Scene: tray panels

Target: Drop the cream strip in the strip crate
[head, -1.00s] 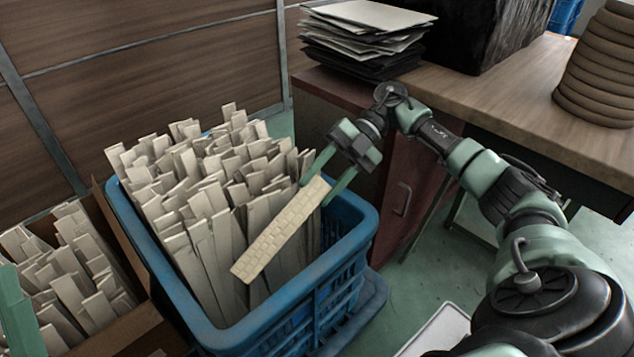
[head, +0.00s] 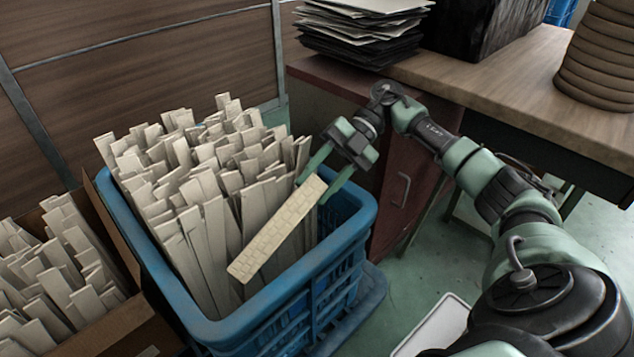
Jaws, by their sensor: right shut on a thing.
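The cream strip (head: 277,230) is a long flat piece with a brick-like pattern. My right gripper (head: 322,190) is shut on its upper end. The strip slants down to the left, over the right part of the blue strip crate (head: 352,228). Its lower end is near the crate's front inner side; I cannot tell whether it touches anything. The crate is packed with many plain pale strips (head: 215,165) standing upright, with some room at its right side. My left gripper is not in view.
A cardboard box (head: 128,322) of similar pale strips stands left of the crate. A wooden bench (head: 500,85) with a stack of sheets (head: 365,35) is behind. A dark red cabinet (head: 395,165) is right of the crate. A white tray (head: 440,325) lies at the lower right.

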